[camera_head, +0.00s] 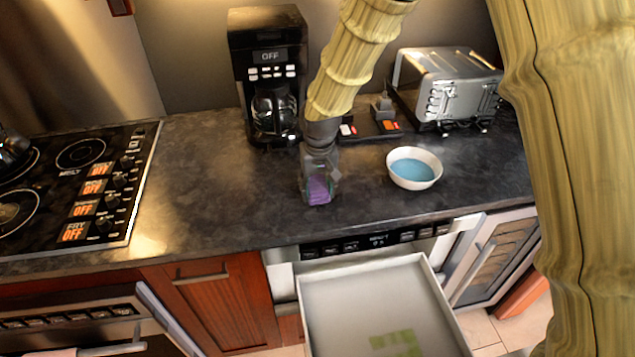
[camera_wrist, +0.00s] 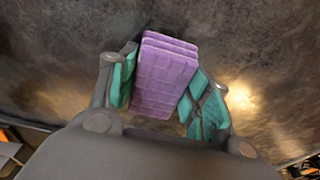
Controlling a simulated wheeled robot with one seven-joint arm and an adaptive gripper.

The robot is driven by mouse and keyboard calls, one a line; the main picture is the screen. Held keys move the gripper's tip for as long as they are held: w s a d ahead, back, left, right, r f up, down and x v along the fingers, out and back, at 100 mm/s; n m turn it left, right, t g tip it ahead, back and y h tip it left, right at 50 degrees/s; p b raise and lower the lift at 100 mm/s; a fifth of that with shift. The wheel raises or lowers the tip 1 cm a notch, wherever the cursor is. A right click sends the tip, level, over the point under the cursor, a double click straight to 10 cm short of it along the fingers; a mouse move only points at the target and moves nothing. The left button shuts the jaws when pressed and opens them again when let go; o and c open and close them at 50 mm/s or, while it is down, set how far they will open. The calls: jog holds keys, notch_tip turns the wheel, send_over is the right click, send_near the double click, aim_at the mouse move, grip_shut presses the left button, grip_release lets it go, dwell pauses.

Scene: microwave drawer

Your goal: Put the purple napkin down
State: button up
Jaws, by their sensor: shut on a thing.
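The purple napkin (camera_wrist: 162,75) is a folded, layered block between the teal-padded fingers of my gripper (camera_wrist: 160,88) in the wrist view. My gripper is shut on it. In the head view my gripper (camera_head: 319,190) points down over the dark countertop, and the purple napkin (camera_head: 319,189) shows at its tip. It is at or just above the counter surface; I cannot tell if it touches. The napkin is left of the bowl and behind the open drawer.
A white bowl with blue inside (camera_head: 414,168) stands to the right. The open drawer (camera_head: 345,300) with a green item (camera_head: 396,343) juts out in front. Left counter (camera_head: 200,190) is clear beside the stove (camera_head: 75,190).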

aim_at(318, 189)
jog(key=shift+f, duration=0.5)
jog(key=shift+s+f, duration=0.15)
jog(key=o, duration=0.8)
jog(key=shift+c, duration=0.2)
jog(key=o, duration=0.3)
jog(key=shift+f, duration=0.2)
jog(key=shift+r+b, duration=0.2)
jog(key=shift+b, duration=0.1)
jog(key=shift+w+r, duration=0.2)
jog(key=r+b, duration=0.1)
jog(key=r, duration=0.2)
jog(key=s+r+b, duration=0.1)
jog(key=r, duration=0.3)
jog(key=r+b, duration=0.1)
jog(key=r, duration=0.3)
jog(key=shift+s+d, duration=0.1)
jog(key=shift+s, duration=0.2)
